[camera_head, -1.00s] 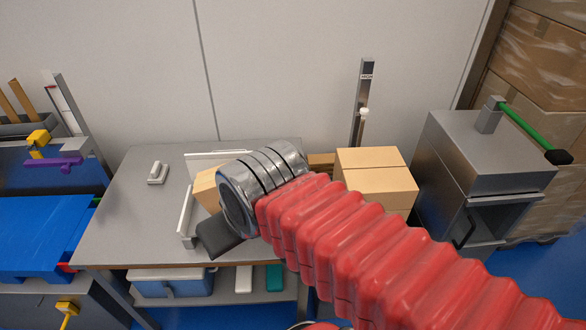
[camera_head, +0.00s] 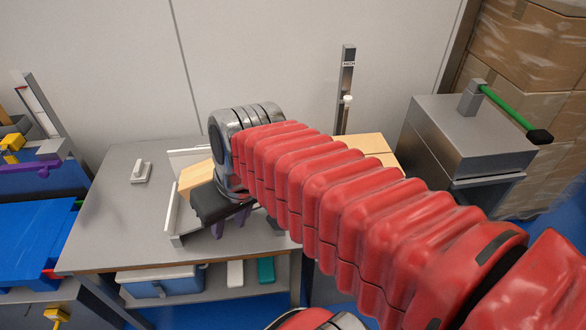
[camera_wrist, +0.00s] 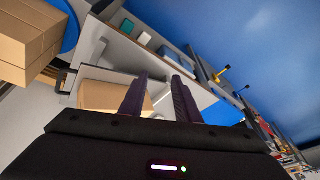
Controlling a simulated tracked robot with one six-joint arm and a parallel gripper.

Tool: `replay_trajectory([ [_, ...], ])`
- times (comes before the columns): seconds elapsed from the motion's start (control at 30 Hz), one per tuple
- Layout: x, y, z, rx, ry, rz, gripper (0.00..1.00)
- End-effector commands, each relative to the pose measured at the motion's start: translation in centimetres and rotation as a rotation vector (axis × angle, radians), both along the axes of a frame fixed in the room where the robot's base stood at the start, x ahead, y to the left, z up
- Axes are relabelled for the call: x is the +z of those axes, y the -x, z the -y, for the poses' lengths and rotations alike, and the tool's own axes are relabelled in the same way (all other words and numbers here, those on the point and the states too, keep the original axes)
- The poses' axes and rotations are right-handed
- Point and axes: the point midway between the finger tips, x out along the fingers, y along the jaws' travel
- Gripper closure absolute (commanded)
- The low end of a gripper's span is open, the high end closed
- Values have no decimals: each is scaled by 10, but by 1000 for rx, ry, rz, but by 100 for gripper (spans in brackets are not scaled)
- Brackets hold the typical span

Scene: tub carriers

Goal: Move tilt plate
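A white plate with raised edges (camera_head: 172,210), which I take to be the tilt plate, is on the grey table, partly hidden behind my arm. A tan box (camera_head: 194,178) rests at it, tilted. My gripper (camera_head: 231,224) is over the table just right of the white edge, with its dark purple fingers pointing down. In the wrist view my gripper's fingers (camera_wrist: 160,77) stand apart with nothing visible held between them. The tan box (camera_wrist: 100,96) lies left of and behind the fingers there. I cannot tell whether a finger touches the plate.
The grey table (camera_head: 110,225) is clear at left except for a small white handled piece (camera_head: 141,172). A metal post (camera_head: 345,90) stands at the back, and a grey cabinet with a green lever (camera_head: 465,135) is at right.

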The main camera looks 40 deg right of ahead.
Motion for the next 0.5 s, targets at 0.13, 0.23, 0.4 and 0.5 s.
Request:
replay_trajectory([
  [0.13, -12, -10, 14, -44, -82, -89, 70],
  [0.23, -18, -17, 22, -68, -146, -135, 70],
  [0.4, -29, -29, 39, -107, -264, -195, 70],
  [0.5, -35, -37, 51, -131, -340, -217, 70],
])
